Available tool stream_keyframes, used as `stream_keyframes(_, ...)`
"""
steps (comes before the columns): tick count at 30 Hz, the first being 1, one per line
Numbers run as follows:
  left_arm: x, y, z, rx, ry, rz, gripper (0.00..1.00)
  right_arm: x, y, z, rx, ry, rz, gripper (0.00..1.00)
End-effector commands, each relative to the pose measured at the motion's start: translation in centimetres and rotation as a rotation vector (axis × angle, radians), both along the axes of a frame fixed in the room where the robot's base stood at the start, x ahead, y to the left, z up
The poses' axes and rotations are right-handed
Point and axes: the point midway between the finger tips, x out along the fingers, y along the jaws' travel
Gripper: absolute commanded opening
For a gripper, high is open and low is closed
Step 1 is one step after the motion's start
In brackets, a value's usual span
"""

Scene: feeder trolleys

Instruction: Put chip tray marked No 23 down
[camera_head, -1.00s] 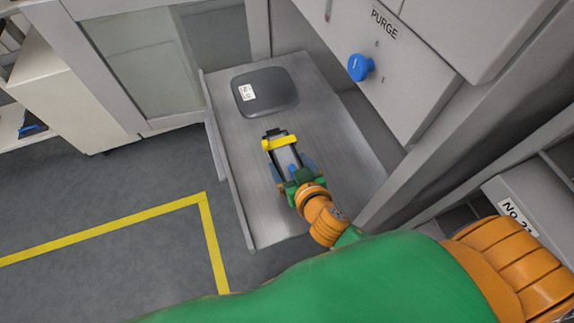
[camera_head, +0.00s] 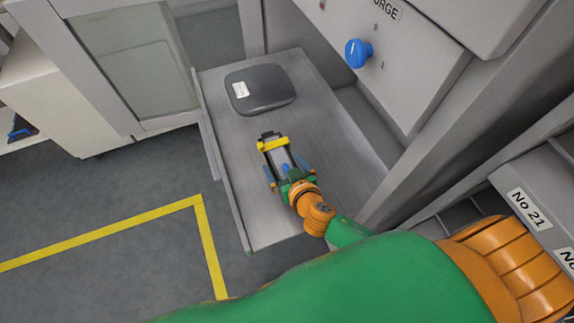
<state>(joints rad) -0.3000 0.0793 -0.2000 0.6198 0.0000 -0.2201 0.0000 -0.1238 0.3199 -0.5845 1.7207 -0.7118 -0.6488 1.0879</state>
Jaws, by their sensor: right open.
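A dark grey chip tray (camera_head: 268,92) with rounded corners lies flat on the bare metal shelf (camera_head: 335,165), near its back end. A small white label (camera_head: 240,89) is on its left part; its print is too small to read. My right gripper (camera_head: 270,142) is open and empty above the shelf, in front of the tray, with a visible gap between its fingertips and the tray. My left gripper is not in view.
A grey panel with a blue knob (camera_head: 356,53) overhangs the shelf on the right. A grey post stands right of the shelf. A slot label reading No 21 (camera_head: 527,208) is at far right. Yellow floor tape (camera_head: 100,237) marks open floor at left.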

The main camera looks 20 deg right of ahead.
Motion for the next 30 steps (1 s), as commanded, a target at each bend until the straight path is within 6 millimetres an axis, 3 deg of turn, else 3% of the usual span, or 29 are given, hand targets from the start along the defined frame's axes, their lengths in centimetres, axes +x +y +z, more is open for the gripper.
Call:
stream_keyframes(15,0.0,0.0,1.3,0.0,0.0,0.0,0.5,-9.5,-0.3,5.0,0.002,0.002,-0.001,1.0)
stream_keyframes(30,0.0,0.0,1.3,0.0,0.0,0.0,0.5,-10.3,-0.4,5.6,-0.001,-0.001,-0.002,1.0)
